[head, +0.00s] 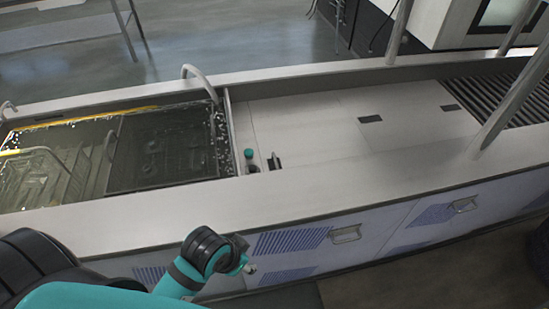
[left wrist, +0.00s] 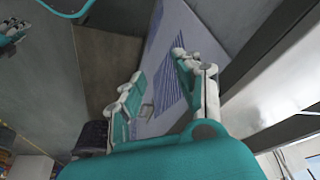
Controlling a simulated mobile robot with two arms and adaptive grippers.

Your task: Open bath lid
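The bath (head: 55,180) is sunk in the left part of the long grey counter. A dark, glossy panel (head: 165,150) covers or fills its right half; I cannot tell surely whether it is the lid. A slim curved handle (head: 110,146) stands at the panel's left edge. Wire-like curved bars show in the bath's left half. My left gripper (head: 238,264) is in front of the counter, below its front edge, apart from the bath. In the left wrist view its two fingers (left wrist: 158,88) are spread with nothing between them. A teal and white part at that view's upper left may be my right gripper, cut off.
A metal loop (head: 200,82) rises at the counter's back edge. A teal-topped knob (head: 249,154) and a small dark fitting (head: 274,161) stand right of the bath. Flat panels cover the middle. Slanted posts (head: 510,100) and dark rollers (head: 510,98) are at the right. Drawers face the front.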

